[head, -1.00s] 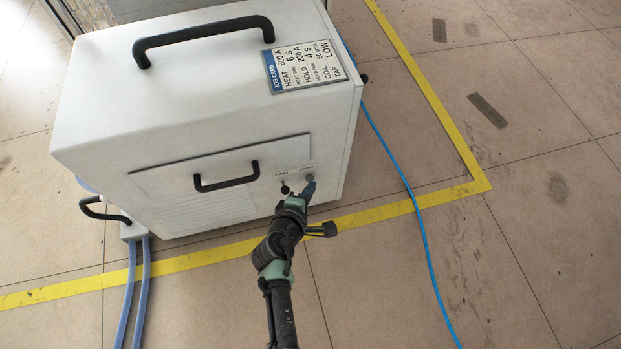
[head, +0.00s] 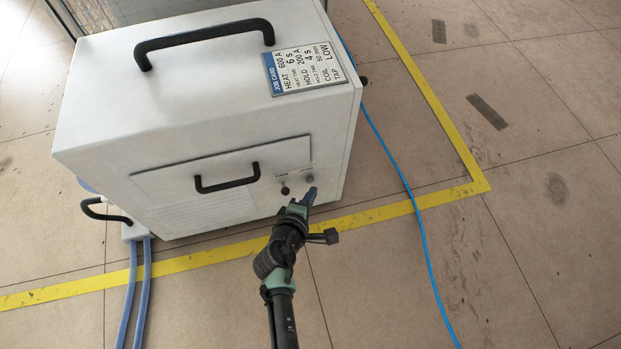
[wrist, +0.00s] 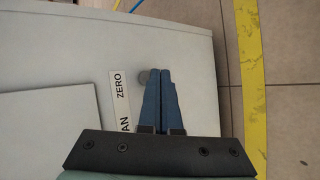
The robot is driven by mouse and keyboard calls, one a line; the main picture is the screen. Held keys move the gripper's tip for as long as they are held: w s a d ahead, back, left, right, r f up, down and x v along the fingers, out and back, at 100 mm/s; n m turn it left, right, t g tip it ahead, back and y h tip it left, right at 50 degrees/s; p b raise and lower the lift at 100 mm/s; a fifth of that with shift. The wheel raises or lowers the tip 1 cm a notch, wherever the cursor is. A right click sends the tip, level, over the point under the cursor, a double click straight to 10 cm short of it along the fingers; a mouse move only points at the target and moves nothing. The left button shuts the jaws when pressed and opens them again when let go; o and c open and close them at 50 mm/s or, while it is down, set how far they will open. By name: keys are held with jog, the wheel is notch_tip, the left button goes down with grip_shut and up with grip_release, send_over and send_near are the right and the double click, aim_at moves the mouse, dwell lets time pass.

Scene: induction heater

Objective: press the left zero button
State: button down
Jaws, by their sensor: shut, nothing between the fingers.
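The white heater cabinet (head: 215,110) stands on the floor, and two small round controls sit low on the right of its panel face. The right one, a grey button (head: 308,178), is beside the word ZERO on a label (wrist: 121,92) in the wrist view. The grey button also shows in the wrist view (wrist: 144,76), partly behind the finger tips. The left control is a dark knob (head: 285,190); the label there is partly hidden in the wrist view. My gripper (head: 310,192) is shut and empty, its blue fingers (wrist: 160,72) pointing at the grey button. I cannot tell if they touch.
A black handle (head: 227,178) sticks out of the panel left of the controls. A job card (head: 305,67) lies on the cabinet top. A blue cable (head: 418,210) and yellow floor tape (head: 400,207) run across the floor; the right side is open.

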jog(key=s, duration=0.1)
jog(key=s+d+p, duration=0.1)
jog(key=s, duration=0.2)
jog(key=shift+s+d, duration=0.3)
jog(key=shift+s, duration=0.1)
dwell(1.0)
